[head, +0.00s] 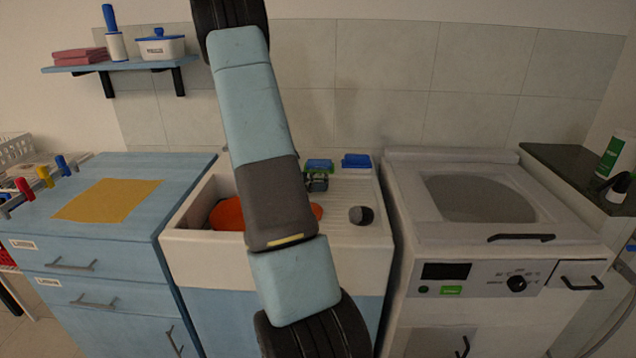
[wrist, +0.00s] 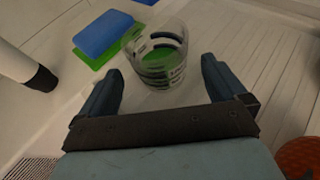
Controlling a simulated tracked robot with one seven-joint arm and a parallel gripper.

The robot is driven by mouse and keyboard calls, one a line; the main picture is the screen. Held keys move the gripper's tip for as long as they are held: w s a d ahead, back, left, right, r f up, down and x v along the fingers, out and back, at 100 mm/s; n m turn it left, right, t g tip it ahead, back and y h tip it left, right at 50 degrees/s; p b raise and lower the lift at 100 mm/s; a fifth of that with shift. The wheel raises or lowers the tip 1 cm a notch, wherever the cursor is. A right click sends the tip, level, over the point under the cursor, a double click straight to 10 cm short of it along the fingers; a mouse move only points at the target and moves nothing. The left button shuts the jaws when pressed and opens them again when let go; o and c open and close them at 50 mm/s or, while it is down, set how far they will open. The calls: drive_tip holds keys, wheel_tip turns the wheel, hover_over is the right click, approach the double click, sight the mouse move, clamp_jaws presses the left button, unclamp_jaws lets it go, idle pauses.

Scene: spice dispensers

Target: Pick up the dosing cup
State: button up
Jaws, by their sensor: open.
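The dosing cup (wrist: 157,62) is a clear cup with dark bands around its wall, and green shows through it. It stands on the pale ribbed surface in the wrist view. My gripper (wrist: 162,70) is open, with one dark finger on each side of the cup's near part. The cup lies between and slightly beyond the fingertips; I cannot tell whether they touch it. In the head view the cup (head: 318,182) shows just right of my arm, in front of a sponge. My gripper is hidden in the head view behind my arm.
A blue sponge (wrist: 108,34) over a green one (wrist: 95,62) lies close left of the cup. Another blue sponge (head: 356,160) sits farther back right. A grey-black object (head: 361,215) is on the drainboard. An orange item (head: 228,214) is in the sink.

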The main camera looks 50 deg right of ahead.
sight(313, 180)
drive_tip(key=x, duration=0.4)
drive_tip(key=shift+s+d, duration=0.1)
drive_tip(key=shift+d, duration=0.1)
drive_tip(key=shift+c, duration=0.3)
drive_tip(key=c, duration=1.1)
drive_tip(key=shift+r, duration=0.2)
